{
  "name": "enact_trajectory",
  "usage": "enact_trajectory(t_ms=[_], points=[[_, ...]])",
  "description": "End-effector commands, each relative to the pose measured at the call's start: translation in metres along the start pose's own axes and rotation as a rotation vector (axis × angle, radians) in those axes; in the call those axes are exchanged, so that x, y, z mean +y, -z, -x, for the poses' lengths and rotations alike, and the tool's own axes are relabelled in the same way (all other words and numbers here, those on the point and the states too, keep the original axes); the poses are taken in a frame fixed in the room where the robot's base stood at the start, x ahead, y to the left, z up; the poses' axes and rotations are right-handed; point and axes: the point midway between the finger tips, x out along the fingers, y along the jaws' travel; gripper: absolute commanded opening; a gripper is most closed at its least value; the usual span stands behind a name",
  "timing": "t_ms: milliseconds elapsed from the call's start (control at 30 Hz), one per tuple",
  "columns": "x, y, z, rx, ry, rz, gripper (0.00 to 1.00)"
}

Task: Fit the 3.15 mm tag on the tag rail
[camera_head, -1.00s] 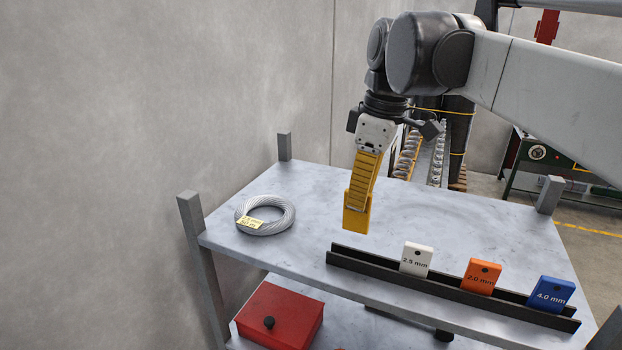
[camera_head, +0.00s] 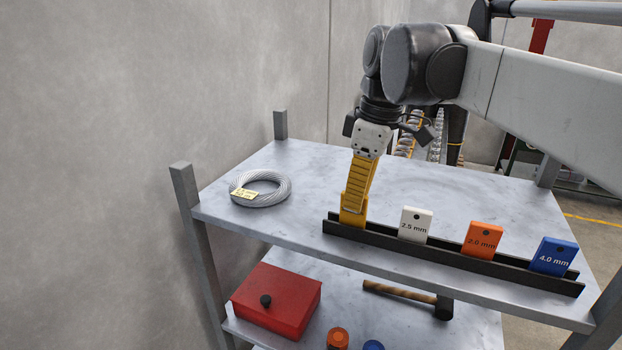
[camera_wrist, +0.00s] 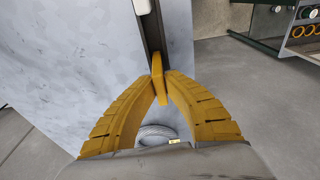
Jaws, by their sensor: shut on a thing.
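My gripper (camera_head: 354,205) is shut on a yellow tag (camera_head: 352,216) and points down at the left end of the dark tag rail (camera_head: 465,266). The tag stands roughly upright, with its lower edge at the rail's channel; whether it rests on the bottom I cannot tell. No size marking shows on it. In the wrist view the yellow tag (camera_wrist: 158,78) is pinched between both fingertips (camera_wrist: 160,86), in line with the rail (camera_wrist: 151,34). The rail also holds a white 2.5 mm tag (camera_head: 415,225), an orange 2.0 mm tag (camera_head: 483,239) and a blue 4.0 mm tag (camera_head: 554,256).
A wire coil (camera_head: 262,199) with a yellow label lies at the left of the shelf top (camera_head: 300,185). Corner posts (camera_head: 186,187) rise at the edges. Below are a red box (camera_head: 277,303), a hammer (camera_head: 405,295) and small orange and blue items.

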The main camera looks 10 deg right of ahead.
Motion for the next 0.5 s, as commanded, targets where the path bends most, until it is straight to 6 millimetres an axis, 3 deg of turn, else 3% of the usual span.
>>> enact_trajectory(t_ms=[33, 100, 500], points=[[-0.0001, 0.0, 0.0002, 0.0, 0.0, 0.0, 0.13], [-0.0001, 0.0, 0.0002, 0.0, 0.0, 0.0, 0.32], [0.0002, 0.0001, 0.0077, 0.0, 0.0, 0.0, 0.32]])
